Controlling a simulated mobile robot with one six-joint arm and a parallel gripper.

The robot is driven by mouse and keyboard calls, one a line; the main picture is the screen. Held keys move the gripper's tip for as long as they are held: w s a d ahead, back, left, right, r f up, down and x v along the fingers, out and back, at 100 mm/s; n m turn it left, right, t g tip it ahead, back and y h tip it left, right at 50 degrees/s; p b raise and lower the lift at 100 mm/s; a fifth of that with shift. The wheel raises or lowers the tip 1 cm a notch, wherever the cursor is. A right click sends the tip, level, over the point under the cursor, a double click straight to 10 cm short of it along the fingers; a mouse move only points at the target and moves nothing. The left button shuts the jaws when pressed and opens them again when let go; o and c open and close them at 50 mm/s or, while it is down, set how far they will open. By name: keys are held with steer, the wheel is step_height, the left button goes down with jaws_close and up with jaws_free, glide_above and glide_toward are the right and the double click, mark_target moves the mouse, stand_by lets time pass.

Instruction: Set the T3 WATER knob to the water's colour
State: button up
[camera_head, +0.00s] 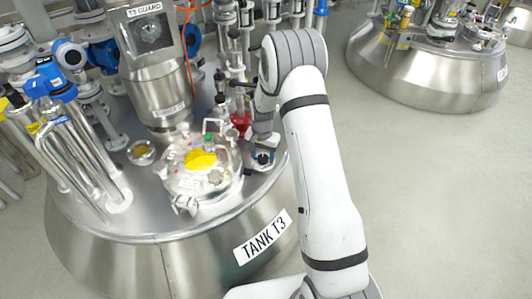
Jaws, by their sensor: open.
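Tank T3 (110,215) is a round steel vessel with a "TANK T3" label on its side. A round hatch (185,183) on its top shows bright yellow (201,160) through its window; a smaller port (142,152) to its left also looks yellowish. I cannot make out a knob marked T3 WATER. My gripper (262,160) points down at the right edge of the tank top, right of the hatch. It is open; its fingertips are small and partly hidden by my wrist, and I cannot tell whether they touch anything.
A red fitting (240,122) stands just left of my wrist. A "T3 GUARD" box (148,32) rises behind the hatch. Steel pipes (75,150) with blue fittings crowd the left. Another tank (425,75) stands at upper right. The floor (440,200) at right is clear.

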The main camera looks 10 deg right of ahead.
step_height(320, 180, up, 8)
steer(key=shift+f+p, duration=0.1)
steer(key=shift+p, duration=1)
steer(key=shift+r, duration=0.3)
step_height(320, 180, up, 10)
steer(key=p, duration=0.4)
glide_above(263, 156)
steer(key=s, duration=0.3)
steer(key=s+r+n+t+p, duration=0.1)
steer(key=s+r+p, duration=0.25)
steer(key=r, duration=0.45)
steer(key=s+r+n+p, duration=0.2)
steer(key=s+r+p, duration=0.15)
steer(key=r, duration=0.45)
steer(key=s+d+r+n+t+p, duration=0.1)
steer(key=s+r+n+p, duration=0.2)
steer(key=s+r+p, duration=0.9)
steer(key=s+r, duration=0.8)
steer(key=s, duration=0.1)
steer(key=shift+s+d+n+t, duration=0.3)
steer(key=shift+d, duration=0.1)
steer(key=shift+c, duration=0.4)
